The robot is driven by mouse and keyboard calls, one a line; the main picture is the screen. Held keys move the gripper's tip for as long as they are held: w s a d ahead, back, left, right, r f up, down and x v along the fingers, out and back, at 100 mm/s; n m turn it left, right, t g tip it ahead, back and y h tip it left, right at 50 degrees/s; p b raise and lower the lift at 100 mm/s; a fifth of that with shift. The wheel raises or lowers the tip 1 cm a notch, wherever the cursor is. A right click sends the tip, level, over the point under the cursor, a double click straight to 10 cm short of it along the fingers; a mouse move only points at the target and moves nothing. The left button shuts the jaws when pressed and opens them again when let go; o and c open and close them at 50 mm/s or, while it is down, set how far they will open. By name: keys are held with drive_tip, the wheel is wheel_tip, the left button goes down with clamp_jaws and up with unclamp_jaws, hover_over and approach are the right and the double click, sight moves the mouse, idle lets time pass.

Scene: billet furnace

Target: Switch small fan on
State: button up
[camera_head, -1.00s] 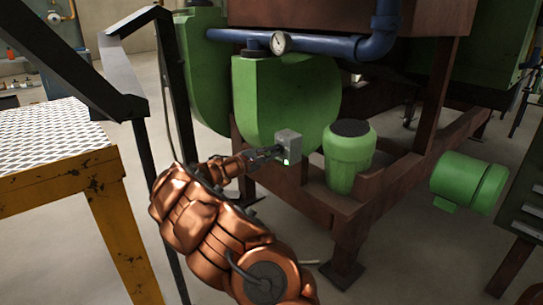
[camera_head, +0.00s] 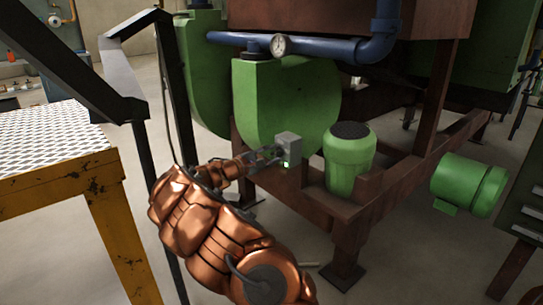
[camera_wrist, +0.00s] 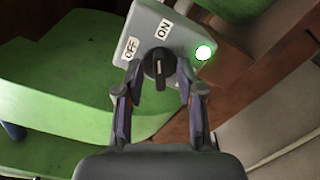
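The small fan's switch is a grey box (camera_head: 289,148) beside the green fan housing (camera_head: 285,105). In the wrist view the box (camera_wrist: 150,22) carries OFF and ON labels and a black rotary knob (camera_wrist: 160,66). The knob's grip is nearly upright in the picture, its upper end toward the ON label. A round lamp (camera_wrist: 203,52) beside it glows green and white; its green glow also shows in the head view. My gripper (camera_wrist: 160,76) is at the knob with one finger on each side. The fingers are apart, and I cannot tell whether the tips touch the knob.
A green motor (camera_head: 349,155) stands right of the switch on a brown steel frame (camera_head: 350,215). A black handrail (camera_head: 130,110) and a yellow platform (camera_head: 60,160) are at the left. Another green motor (camera_head: 468,184) is at the right. A blue pipe with a gauge (camera_head: 278,45) runs above.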

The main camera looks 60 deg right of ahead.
drive_tip(key=v, duration=1.1)
drive_tip(key=shift+a, duration=0.4)
drive_tip(key=shift+w, duration=0.1)
